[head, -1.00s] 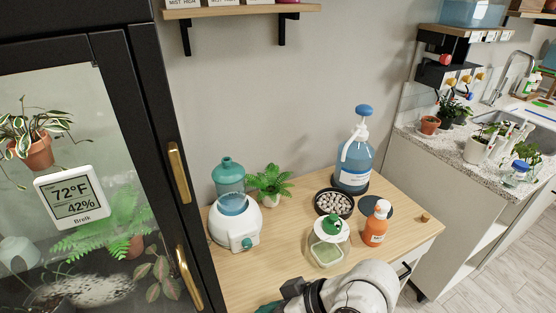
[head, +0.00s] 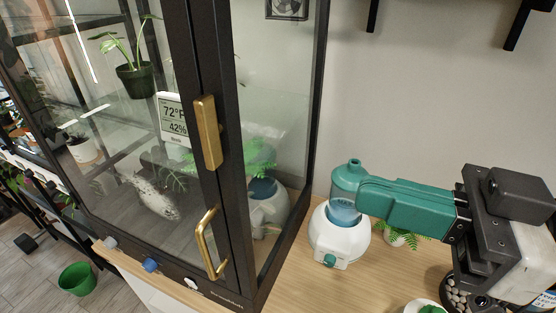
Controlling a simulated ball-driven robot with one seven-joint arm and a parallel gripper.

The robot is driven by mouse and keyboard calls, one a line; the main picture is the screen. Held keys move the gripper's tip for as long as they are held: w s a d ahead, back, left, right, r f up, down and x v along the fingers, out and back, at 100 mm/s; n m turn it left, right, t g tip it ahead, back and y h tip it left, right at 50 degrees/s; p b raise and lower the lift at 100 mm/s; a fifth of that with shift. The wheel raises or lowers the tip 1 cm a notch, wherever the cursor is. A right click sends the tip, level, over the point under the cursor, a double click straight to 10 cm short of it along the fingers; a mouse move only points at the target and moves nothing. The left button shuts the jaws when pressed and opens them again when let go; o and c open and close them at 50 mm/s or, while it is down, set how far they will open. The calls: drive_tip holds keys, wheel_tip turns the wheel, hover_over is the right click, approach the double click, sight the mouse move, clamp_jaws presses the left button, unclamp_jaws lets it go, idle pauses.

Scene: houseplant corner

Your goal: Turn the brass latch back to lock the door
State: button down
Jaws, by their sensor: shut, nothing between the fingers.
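The brass latch (head: 208,132) is a thick bar on the black door edge of the glass cabinet. It stands about upright, along the frame. A brass loop handle (head: 210,245) is below it on the same door (head: 178,80). The door looks closed against its frame, though I cannot tell whether it is locked. My gripper (head: 362,195) is at the right, its teal fingers shut and empty, pointing left. It is well apart from the latch, and in the picture its tips overlap the teal bottle of the humidifier.
A white humidifier (head: 338,236) with a teal tank stands on the wooden top (head: 290,268), right of the cabinet. A fern (head: 397,238) is partly hidden behind my gripper. A green bucket (head: 77,278) is on the floor at left. The space before the door looks clear.

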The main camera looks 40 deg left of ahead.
sight(219, 157)
drive_tip(key=p+x, duration=0.4)
drive_tip(key=x, duration=1)
drive_tip(key=shift+f, duration=0.15)
drive_tip(key=shift+a+f+b, duration=0.1)
drive_tip(key=shift+b, duration=0.5)
drive_tip(key=shift+y, duration=0.4)
